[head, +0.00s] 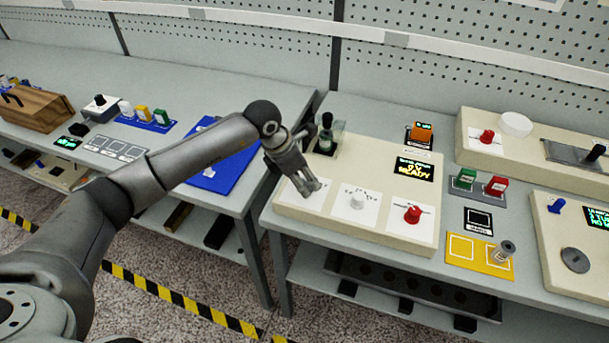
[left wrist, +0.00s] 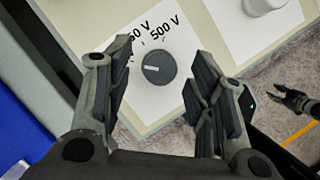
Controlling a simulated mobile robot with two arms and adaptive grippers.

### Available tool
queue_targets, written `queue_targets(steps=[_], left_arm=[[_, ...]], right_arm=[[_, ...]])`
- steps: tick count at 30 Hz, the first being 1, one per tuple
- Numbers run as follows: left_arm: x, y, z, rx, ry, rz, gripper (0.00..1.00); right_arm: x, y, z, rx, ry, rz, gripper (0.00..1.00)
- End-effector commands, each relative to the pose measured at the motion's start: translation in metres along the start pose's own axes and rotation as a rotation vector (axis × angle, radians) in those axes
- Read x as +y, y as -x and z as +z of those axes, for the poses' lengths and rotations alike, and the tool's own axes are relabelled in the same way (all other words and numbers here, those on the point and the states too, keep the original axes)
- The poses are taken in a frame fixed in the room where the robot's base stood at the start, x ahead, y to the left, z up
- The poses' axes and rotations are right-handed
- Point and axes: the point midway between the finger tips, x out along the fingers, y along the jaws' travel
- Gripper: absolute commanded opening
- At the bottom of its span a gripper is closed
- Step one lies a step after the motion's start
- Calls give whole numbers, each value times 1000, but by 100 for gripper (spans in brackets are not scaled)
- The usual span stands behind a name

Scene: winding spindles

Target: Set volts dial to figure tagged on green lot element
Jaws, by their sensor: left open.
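The volts dial (left wrist: 158,67) is a round dark grey knob with a pale pointer line on a white card. Marks by it read "500 V" and a partly hidden "50 V". My left gripper (head: 309,187) is open above the dial, its fingers either side of it in the left wrist view; contact is unclear. A green block (head: 465,178) with a white tag stands beside a red one (head: 495,187); the tag is too small to read. Another green piece (head: 161,116) stands in the blue rack at left.
The dial's cream panel also carries a white knob (head: 357,200), a red knob (head: 412,214) and a display (head: 414,169) reading "READY". A dark-handled lever (head: 326,132) stands behind my gripper. My right gripper (left wrist: 294,102) shows at the left wrist view's right edge.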

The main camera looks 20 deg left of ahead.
Motion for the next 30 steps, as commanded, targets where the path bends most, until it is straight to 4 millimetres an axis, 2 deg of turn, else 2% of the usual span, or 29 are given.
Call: queue_targets(steps=[4, 12, 22, 30], left_arm=[[0, -8, 0, 0, 0, 0, 50], [0, -10, 0, 0, -1, 0, 50], [0, -10, 0, 0, -1, 0, 8], [0, -11, -1, 0, -22, -8, 6]], right_arm=[[-1, 3, -1, 0, 0, -1, 40], [-2, 2, -1, 0, 0, -2, 40], [-2, 2, 0, 0, 1, -2, 40], [-2, -4, 0, 0, 0, -2, 40]])
